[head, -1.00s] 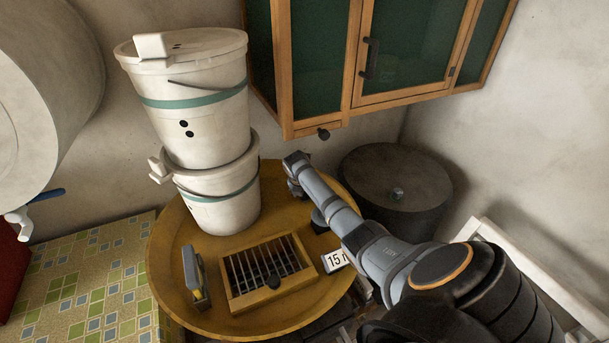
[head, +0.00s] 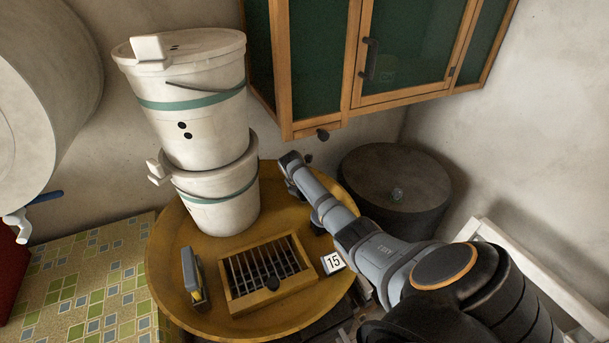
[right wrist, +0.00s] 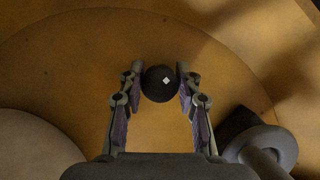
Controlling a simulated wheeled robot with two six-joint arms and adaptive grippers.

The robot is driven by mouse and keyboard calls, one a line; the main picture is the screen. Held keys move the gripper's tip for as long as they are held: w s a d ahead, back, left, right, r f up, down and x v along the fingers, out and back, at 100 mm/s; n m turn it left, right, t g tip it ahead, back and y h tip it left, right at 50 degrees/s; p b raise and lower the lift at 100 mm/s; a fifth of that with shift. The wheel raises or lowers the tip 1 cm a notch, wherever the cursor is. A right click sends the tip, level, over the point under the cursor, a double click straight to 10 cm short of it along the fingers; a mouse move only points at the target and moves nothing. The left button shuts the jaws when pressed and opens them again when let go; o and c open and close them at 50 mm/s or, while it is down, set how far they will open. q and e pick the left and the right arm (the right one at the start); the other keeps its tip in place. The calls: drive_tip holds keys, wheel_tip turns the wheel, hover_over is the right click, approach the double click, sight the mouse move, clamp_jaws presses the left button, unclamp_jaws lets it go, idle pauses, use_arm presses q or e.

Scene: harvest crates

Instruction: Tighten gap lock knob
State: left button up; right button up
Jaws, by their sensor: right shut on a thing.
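A round black knob (right wrist: 160,84) with a small white mark shows in the right wrist view, over a yellow surface. My right gripper (right wrist: 161,80) is shut on it, one finger against each side. In the head view my right arm reaches over the far right of the round yellow table, and the end of the wrist (head: 292,166) is near its rim. The fingers and the held knob are hidden there. My left gripper is out of view.
Two stacked white buckets (head: 188,100) stand on the table (head: 172,272), left of my right wrist. A grey-and-yellow tool (head: 193,275) and a "15" card (head: 333,262) flank the grille. A dark drum (head: 398,190) stands behind right; a wooden cabinet (head: 405,95) hangs above.

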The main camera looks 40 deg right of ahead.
drive_tip(key=m+g, duration=0.1)
drive_tip(key=m, duration=0.1)
drive_tip(key=shift+m, duration=0.4)
drive_tip(key=shift+w+m+g+b, duration=0.1)
drive_tip(key=shift+m+g+b, duration=0.3)
drive_tip(key=shift+m+b, duration=0.45)
drive_tip(key=m+g+b, duration=0.1)
drive_tip(key=m+b, duration=0.1)
drive_tip(key=b, duration=0.2)
drive_tip(key=f+m+b, duration=0.1)
drive_tip(key=m+b, duration=0.2)
drive_tip(key=b, duration=0.1)
drive_tip(key=shift+m+g, duration=0.25)
drive_tip(key=shift+g, duration=0.15)
drive_tip(key=m+b, duration=0.1)
drive_tip(key=b, duration=0.3)
drive_tip(key=r+m+g+y+b, duration=0.1)
drive_tip(key=m+b, duration=0.1)
drive_tip(key=b, duration=0.3)
drive_tip(key=shift+r+m+b, duration=0.2)
drive_tip(key=shift+m+b, duration=0.1)
drive_tip(key=shift+b, duration=0.5)
drive_tip(key=shift+r, duration=0.1)
drive_tip(key=o, duration=1.2)
drive_tip(key=shift+f, duration=0.2)
